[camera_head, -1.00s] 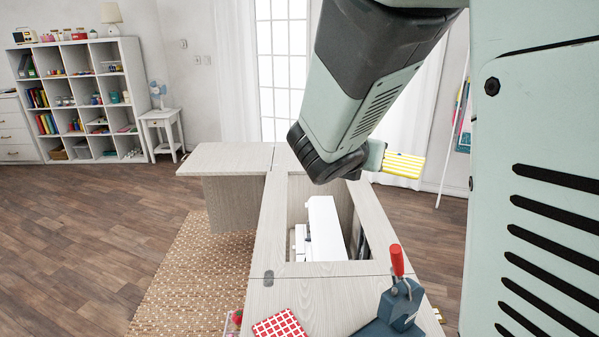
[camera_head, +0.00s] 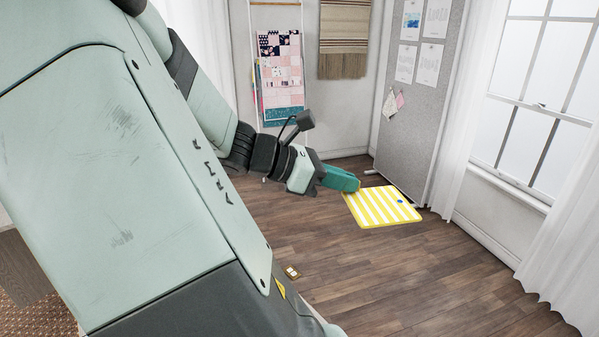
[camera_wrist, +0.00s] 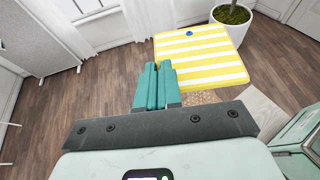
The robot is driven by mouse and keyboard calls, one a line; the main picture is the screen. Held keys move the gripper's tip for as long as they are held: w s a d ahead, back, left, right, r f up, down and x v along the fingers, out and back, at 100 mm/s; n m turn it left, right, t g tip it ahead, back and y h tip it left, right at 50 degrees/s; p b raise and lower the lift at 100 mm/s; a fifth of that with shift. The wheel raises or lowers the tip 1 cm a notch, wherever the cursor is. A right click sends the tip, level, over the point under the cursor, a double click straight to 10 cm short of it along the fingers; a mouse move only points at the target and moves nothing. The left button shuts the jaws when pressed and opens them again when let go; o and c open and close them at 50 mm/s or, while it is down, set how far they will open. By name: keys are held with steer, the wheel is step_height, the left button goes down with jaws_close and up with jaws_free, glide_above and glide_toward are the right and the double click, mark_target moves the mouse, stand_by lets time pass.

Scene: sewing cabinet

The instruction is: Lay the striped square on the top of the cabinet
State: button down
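The striped square (camera_head: 381,207), yellow and white with a small blue spot near one edge, is held up in the air over the floor. It also shows in the wrist view (camera_wrist: 205,58), reaching out to the right of the teal fingers. My gripper (camera_head: 352,184) is shut on the square near one edge or corner; in the wrist view the fingers (camera_wrist: 158,68) are close together. A grey-brown wood side, seemingly of the cabinet (camera_head: 22,268), shows at the lower left of the head view. Its top is hidden there by my arm. A pale wood surface (camera_wrist: 265,112), likely cabinet top, shows at right in the wrist view.
A grey pinboard (camera_head: 408,130), a window (camera_head: 535,100) with white curtains and a ladder rack with a quilt (camera_head: 281,75) stand around the square. A potted plant (camera_wrist: 232,14) is beyond it in the wrist view.

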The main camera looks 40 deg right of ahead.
steer(key=s, duration=0.1)
steer(key=s+f, duration=0.1)
steer(key=shift+s+d+m+g+y, duration=0.2)
steer(key=shift+s+m+g+y, duration=0.1)
steer(key=shift+s+m+g, duration=0.1)
steer(key=a+f+n+t, duration=0.4)
steer(key=a+f+t, duration=0.1)
steer(key=f, duration=0.5)
steer(key=w+a+f+n+t, duration=0.1)
steer(key=a+f+n+t, duration=0.3)
steer(key=a+f, duration=0.3)
steer(key=w+a+f+n+t, duration=0.1)
steer(key=a+f+n+t, duration=0.4)
steer(key=f, duration=0.8)
steer(key=shift+w+a+t, duration=0.1)
steer(key=shift+a+t, duration=0.2)
steer(key=shift+a, duration=0.8)
steer(key=shift+a+f, duration=0.1)
steer(key=shift+f, duration=2.2)
steer(key=shift+f, duration=0.5)
steer(key=c, duration=1.2)
jaws_free()
